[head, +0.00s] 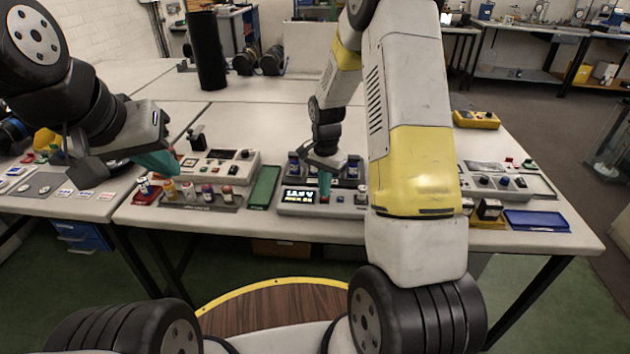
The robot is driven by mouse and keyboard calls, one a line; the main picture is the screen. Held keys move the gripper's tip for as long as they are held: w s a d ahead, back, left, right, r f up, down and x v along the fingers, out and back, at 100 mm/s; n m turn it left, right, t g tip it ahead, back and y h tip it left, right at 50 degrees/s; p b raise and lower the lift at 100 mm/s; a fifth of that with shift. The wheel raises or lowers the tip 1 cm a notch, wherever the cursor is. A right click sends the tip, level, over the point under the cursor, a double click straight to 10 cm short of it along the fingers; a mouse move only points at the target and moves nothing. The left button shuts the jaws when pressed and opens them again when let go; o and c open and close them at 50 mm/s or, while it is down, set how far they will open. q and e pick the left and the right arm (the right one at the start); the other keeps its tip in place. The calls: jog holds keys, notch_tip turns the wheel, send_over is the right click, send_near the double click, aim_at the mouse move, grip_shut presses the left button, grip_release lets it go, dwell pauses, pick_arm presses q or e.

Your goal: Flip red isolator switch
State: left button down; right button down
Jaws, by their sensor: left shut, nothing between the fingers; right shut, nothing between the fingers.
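A grey control box with a lit display (300,196) stands near the front edge of the bench. A small red part (324,199) shows on this box, right of the display; it is too small to tell its position, but it may be the isolator switch. My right gripper (325,184) points down with shut, empty teal fingers just above this red part and partly hides it. I cannot tell whether they touch. My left gripper (160,162) is shut and empty, above the bench at the left, near a red tray (147,194).
A rack of coloured bottles (205,198) and a grey instrument box (217,165) stand left of the display box. A green tray (264,186) lies between. My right forearm hides the area right of the box. A blue tray (537,220) lies at the right.

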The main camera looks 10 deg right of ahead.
jog(key=shift+f, duration=0.6)
jog(key=shift+r, duration=3.55)
jog(key=s+r+n+t+y, duration=0.1)
jog(key=s+r+n+t, duration=0.1)
jog(key=s+r, duration=0.5)
jog(key=s+r+n+t, duration=0.1)
jog(key=s+r+n, duration=0.25)
jog(key=r, duration=0.65)
jog(key=s+a+r+n+t+y, duration=0.1)
jog(key=s+r, duration=0.5)
jog(key=s, duration=0.7)
jog(key=a+n+t, duration=0.1)
jog(key=n+t, duration=0.1)
jog(key=n, duration=0.1)
jog(key=shift+s, duration=0.4)
